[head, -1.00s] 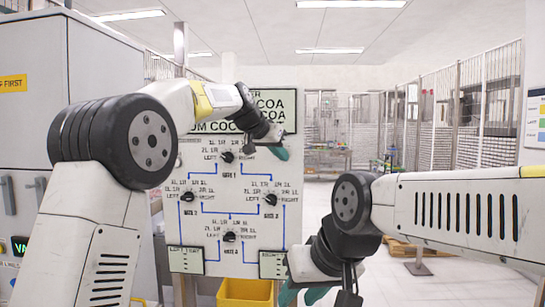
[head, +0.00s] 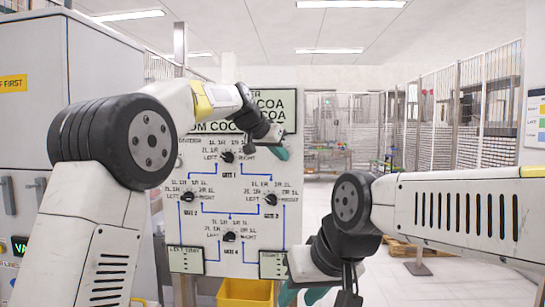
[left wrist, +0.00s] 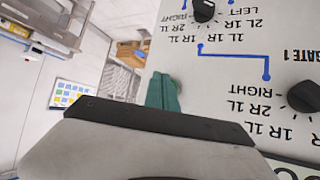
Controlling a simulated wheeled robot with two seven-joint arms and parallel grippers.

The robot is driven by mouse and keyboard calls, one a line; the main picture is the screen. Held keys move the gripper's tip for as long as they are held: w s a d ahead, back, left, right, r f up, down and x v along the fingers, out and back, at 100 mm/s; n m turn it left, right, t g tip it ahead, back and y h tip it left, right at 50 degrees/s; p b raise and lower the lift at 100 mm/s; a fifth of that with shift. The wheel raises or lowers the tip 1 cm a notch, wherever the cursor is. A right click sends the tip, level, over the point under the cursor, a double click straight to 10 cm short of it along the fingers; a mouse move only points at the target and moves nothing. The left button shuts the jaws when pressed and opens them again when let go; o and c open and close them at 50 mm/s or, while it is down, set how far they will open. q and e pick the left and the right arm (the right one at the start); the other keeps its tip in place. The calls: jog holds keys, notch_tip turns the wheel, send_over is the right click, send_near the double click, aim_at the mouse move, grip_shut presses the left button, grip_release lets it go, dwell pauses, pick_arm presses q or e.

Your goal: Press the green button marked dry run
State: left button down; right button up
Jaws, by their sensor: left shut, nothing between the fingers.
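An upright white panel (head: 187,233) with black dials and blue lines stands ahead. My left gripper (head: 281,153) is at its upper right part, with teal fingers shut and empty. In the left wrist view the fingertips (left wrist: 161,92) are at or very near the panel face. A small rounded greenish edge (left wrist: 179,86) shows just beside them, perhaps the green button; its marking is not readable and contact cannot be told. In the head view my gripper hides that spot. My right gripper (head: 303,294) is low at the panel's lower right corner, partly cut off by the frame.
Black dials such as the top one (head: 227,157) stick out from the panel. A yellow bin (head: 245,292) stands below it. A grey cabinet (head: 105,75) is at the left. Mesh fencing (head: 470,110) runs along the right, with open floor before it.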

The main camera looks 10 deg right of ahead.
dwell(0.7)
pick_arm(q)
jog(key=shift+w+d, duration=0.15)
jog(key=shift+w, duration=0.25)
jog(key=shift+w, duration=0.35)
dwell(0.5)
jog(key=shift+s, duration=0.8)
jog(key=s, duration=0.1)
jog(key=s+a, duration=0.1)
jog(key=s, duration=0.2)
jog(key=shift+s+a, duration=0.3)
jog(key=shift+s, duration=0.1)
dwell(0.4)
